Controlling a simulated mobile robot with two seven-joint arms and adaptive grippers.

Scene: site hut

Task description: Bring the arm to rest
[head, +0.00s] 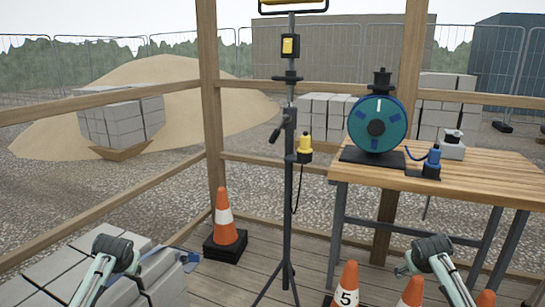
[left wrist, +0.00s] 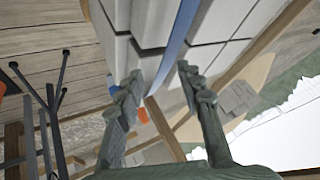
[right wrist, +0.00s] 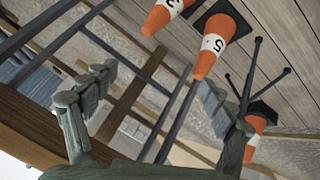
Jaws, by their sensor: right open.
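My left gripper (left wrist: 160,82) shows in the left wrist view with its fingers apart and nothing between them. Beyond its fingertips are grey blocks (left wrist: 215,55) with a blue strap (left wrist: 178,40) across them; whether they touch is unclear. My right gripper (right wrist: 158,85) shows in the right wrist view with its fingers wide apart and empty. Behind it are table legs and cones, apart from the fingers. In the head view my left arm (head: 108,262) is over the blocks at lower left. My right arm (head: 437,262) is in front of the wooden table (head: 480,185).
The table carries a blue cable reel (head: 377,124) and a blue connector (head: 432,160). A tripod stand (head: 288,200) rises between the arms. An orange cone (head: 226,218) stands on a dark base beside it. Numbered cones (head: 347,285) stand near my right arm.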

